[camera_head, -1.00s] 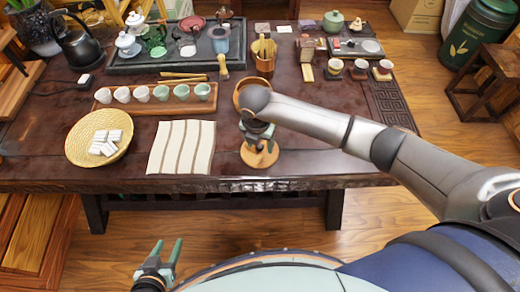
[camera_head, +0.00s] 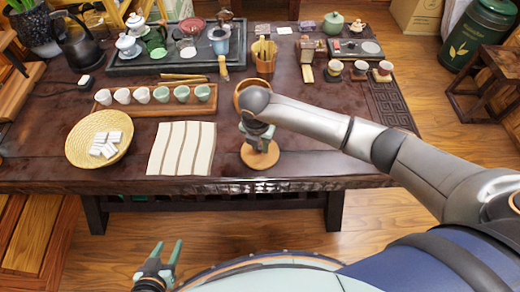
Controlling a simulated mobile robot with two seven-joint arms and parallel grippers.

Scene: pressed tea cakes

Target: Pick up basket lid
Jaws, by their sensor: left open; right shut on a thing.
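A round light-wood lid (camera_head: 260,158) is at the front middle of the table. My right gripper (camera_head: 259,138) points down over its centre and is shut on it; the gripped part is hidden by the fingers. I cannot tell whether the lid touches the table. A round brown wooden container (camera_head: 237,97), which looks like the basket, stands just behind and is mostly covered by my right arm. My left gripper (camera_head: 167,252) is open and empty, low in front of the table.
A woven round tray (camera_head: 77,151) with several white wrapped pieces lies left, beside a striped cloth (camera_head: 183,148). A wooden tray (camera_head: 145,108) of cups and a brown tool holder (camera_head: 263,66) stand behind. The table right of the lid is clear under my arm.

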